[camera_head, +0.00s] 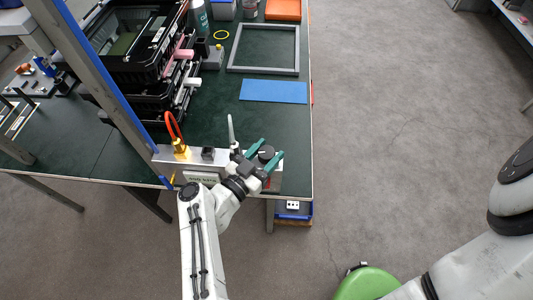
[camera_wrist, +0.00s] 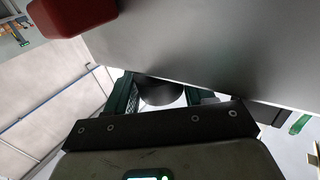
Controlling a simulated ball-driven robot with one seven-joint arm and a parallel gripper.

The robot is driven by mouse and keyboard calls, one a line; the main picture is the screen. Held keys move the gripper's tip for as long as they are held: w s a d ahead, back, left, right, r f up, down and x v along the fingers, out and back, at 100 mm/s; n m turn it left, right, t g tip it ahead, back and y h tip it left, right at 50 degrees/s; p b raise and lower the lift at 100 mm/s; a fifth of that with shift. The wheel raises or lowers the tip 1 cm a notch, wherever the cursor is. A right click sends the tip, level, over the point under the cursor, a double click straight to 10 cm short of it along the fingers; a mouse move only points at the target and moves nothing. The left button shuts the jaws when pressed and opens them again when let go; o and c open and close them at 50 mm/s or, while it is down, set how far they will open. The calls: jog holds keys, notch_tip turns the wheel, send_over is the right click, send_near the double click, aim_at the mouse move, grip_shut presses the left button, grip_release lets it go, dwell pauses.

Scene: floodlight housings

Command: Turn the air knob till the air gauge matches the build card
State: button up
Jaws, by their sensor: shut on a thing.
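My gripper (camera_head: 264,154) is at the right end of a metal panel (camera_head: 228,158) on the table's front edge. Its two teal fingers are on either side of a dark round knob (camera_head: 266,152), which I take for the air knob. In the wrist view the dark knob (camera_wrist: 162,93) sits between the teal fingers, and my gripper (camera_wrist: 160,92) is shut on it. The panel carries a label plate (camera_head: 201,177) too small to read. I cannot make out the air gauge's face or a build card in either view.
An orange hose (camera_head: 169,124) rises from a brass fitting (camera_head: 181,148) on the panel. Stacked black housings (camera_head: 140,50) stand at the back left. A grey frame (camera_head: 297,48) and a blue sheet (camera_head: 273,91) lie behind.

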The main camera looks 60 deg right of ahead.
jog(key=shift+f, duration=0.15)
jog(key=o, duration=0.7)
jog(key=shift+o, duration=1.2)
jog(key=shift+r+p, duration=0.25)
jog(key=shift+p, duration=0.05)
